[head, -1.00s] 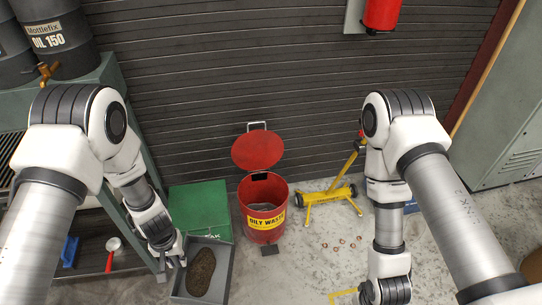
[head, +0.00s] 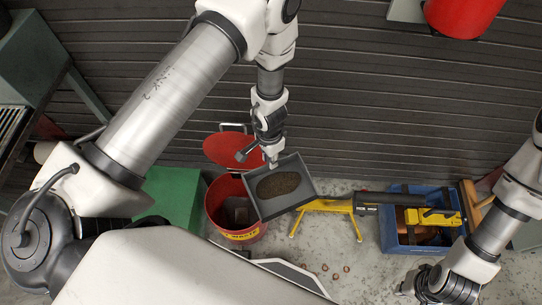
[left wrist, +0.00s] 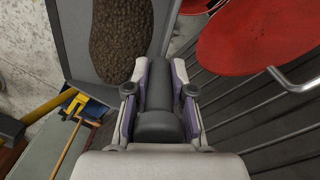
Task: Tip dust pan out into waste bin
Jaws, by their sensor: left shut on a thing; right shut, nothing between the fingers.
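My left gripper (head: 270,160) is shut on the handle of a grey dust pan (head: 303,185). The pan carries a dark brown granular heap (head: 278,185), which lies inside its rim. The pan is held up beside the red waste bin (head: 238,235), its left edge overlapping the bin's right side in the head view. The bin's red lid (head: 226,150) stands open behind it. In the left wrist view the gripper (left wrist: 160,95) grips the dark handle, with the pan (left wrist: 72,40) at upper left and the lid (left wrist: 255,35) at upper right. My right gripper (head: 425,285) is shut and empty at lower right.
A green box (head: 172,195) stands left of the bin. A yellow stand (head: 325,206) is to its right, then a blue crate (head: 392,235) holding a yellow-and-black tool. Small copper-coloured pieces (head: 335,276) lie on the floor. A ribbed wall (head: 345,110) closes the back.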

